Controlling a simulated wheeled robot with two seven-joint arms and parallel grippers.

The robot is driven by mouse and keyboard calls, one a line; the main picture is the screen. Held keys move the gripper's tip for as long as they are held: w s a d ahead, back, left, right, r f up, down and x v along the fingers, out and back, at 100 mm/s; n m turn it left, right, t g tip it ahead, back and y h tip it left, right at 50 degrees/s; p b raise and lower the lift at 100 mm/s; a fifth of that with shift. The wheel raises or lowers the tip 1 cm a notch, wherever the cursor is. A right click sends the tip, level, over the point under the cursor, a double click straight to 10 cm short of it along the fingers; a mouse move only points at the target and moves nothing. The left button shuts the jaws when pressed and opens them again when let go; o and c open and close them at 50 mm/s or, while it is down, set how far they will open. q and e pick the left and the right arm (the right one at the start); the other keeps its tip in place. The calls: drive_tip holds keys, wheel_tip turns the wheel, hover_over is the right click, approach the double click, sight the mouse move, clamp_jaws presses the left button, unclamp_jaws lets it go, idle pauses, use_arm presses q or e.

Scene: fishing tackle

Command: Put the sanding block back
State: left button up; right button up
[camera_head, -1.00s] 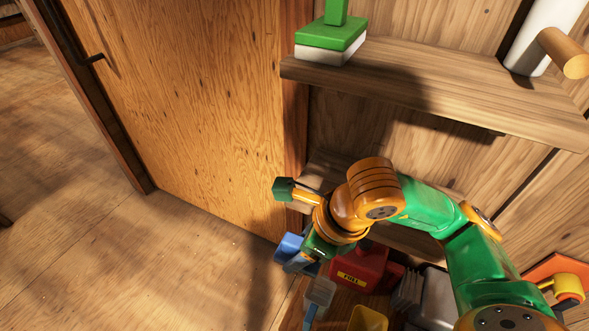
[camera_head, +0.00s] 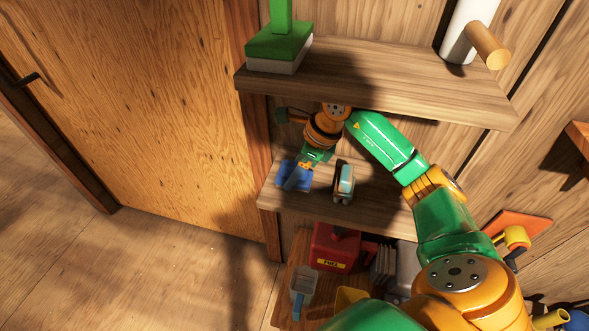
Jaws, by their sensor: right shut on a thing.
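The sanding block (camera_head: 287,174), a blue block, is in the jaws of my right gripper (camera_head: 300,172) over the left part of the middle shelf (camera_head: 268,199). I cannot tell whether the block touches the shelf board. My left gripper is not in view.
A small teal and dark object (camera_head: 344,182) stands on the middle shelf just right of the block. The upper shelf (camera_head: 370,82) overhangs and holds a green block with a handle (camera_head: 279,46) and a white roll (camera_head: 462,40). A red can (camera_head: 334,246) stands below.

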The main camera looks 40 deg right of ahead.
drive_tip(key=shift+f, duration=0.25)
drive_tip(key=shift+a+f, duration=0.1)
drive_tip(key=o, duration=1.3)
drive_tip(key=shift+f, duration=0.1)
